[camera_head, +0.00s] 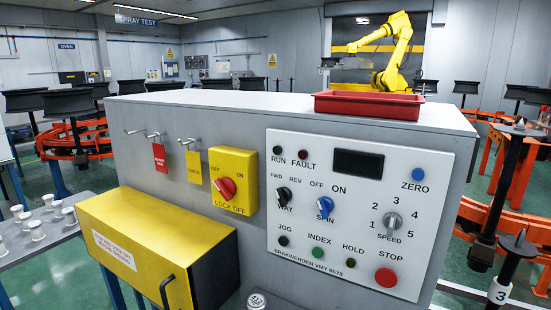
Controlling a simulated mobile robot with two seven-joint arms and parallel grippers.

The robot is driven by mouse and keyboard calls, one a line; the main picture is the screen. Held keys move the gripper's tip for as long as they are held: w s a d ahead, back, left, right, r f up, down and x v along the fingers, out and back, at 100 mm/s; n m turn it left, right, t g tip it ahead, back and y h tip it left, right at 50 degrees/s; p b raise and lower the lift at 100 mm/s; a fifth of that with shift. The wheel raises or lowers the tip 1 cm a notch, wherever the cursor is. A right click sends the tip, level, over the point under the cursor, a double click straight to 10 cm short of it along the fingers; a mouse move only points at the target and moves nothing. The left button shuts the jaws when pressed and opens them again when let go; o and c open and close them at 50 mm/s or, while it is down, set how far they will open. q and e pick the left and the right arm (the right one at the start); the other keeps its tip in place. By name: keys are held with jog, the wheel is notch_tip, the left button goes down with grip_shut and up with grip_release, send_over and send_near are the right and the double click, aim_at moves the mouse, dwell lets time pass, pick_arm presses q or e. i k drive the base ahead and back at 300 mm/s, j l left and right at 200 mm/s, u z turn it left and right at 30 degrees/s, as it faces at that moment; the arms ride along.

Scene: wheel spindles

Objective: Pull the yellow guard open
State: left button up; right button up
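The yellow guard (160,232) is a box-shaped cover on the lower left of the grey machine cabinet (258,218). It has a yellow top and front, a dark right side and a white label with red print. A black bar handle (166,291) is on its front, near the right end and close to the bottom picture edge. The guard's lower part is cut off, and what lies behind it is hidden. Neither of my grippers is in view.
Right of the guard are a yellow lock-off switch (234,181) and a white control panel (356,213). Tags hang from hooks above it. A side table (45,246) with small cups stands left. A red tray (368,104) sits on top.

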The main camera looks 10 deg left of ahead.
aim_at(150, 242)
jog(key=u, duration=1.3)
